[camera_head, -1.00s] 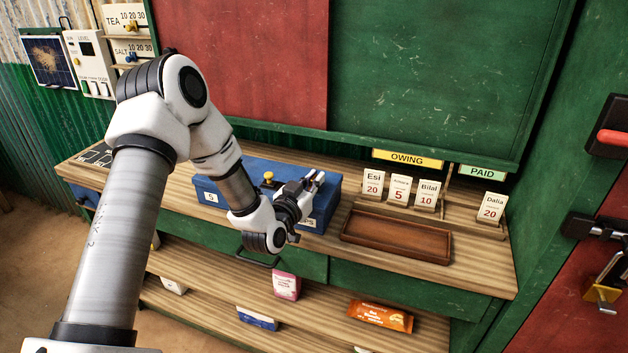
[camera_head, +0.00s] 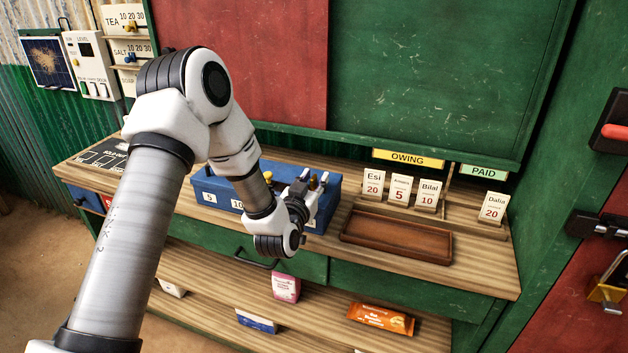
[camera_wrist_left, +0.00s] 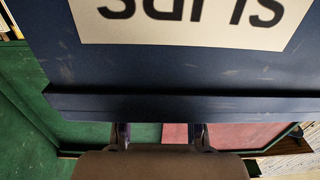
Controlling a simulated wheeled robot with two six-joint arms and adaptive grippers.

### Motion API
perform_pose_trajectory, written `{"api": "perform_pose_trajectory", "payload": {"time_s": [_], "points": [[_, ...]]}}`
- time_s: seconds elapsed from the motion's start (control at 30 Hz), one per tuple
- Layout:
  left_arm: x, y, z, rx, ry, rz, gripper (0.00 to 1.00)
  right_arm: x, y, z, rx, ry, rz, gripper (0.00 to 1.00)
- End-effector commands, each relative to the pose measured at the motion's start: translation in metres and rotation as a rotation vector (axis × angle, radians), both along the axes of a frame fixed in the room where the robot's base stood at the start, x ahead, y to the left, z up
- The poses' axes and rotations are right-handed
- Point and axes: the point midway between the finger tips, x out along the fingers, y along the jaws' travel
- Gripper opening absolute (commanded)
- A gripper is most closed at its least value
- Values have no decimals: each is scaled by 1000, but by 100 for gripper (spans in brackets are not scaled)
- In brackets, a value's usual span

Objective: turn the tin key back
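The blue tin (camera_head: 215,186) stands on the counter, with pale labels reading 5 and 10 on its front. Its front fills much of the left wrist view (camera_wrist_left: 180,75), with an upside-down label (camera_wrist_left: 190,20) there. One yellow key knob (camera_head: 267,177) stands on the lid. A second yellow knob (camera_head: 314,184) shows between the fingers of my left gripper (camera_head: 316,178), at the tin's right end. In the left wrist view the gripper's fingers (camera_wrist_left: 160,134) are apart; no knob shows between them there. Contact with the knob cannot be told. My right gripper is out of view.
A brown wooden tray (camera_head: 395,240) lies right of the tin, before cards under the OWING sign (camera_head: 408,158). A drawer handle (camera_head: 255,262) juts out below the counter. Packets, including an orange one (camera_head: 381,319), lie on the lower shelf.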

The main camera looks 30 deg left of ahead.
Motion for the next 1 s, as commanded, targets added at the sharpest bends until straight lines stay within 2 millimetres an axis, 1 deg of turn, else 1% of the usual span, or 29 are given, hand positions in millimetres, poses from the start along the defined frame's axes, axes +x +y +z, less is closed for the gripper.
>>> {"api": "perform_pose_trajectory", "payload": {"time_s": [0.13,0.23,0.37,0.5,0.63,0.7,0.77,1.0], "points": [[-4,-1,0,0,1,0,35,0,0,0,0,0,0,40],[-16,-4,-1,-1,2,0,35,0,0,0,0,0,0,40],[-46,-12,-1,-3,4,0,35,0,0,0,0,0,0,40],[-82,-21,-1,-3,4,-1,35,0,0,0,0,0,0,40],[-105,-27,-2,-1,4,-1,35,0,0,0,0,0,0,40],[-112,-29,-1,-1,3,0,35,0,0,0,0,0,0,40],[-115,-30,-1,1,1,0,35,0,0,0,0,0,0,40],[-116,-30,0,0,0,0,35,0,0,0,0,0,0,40]]}}
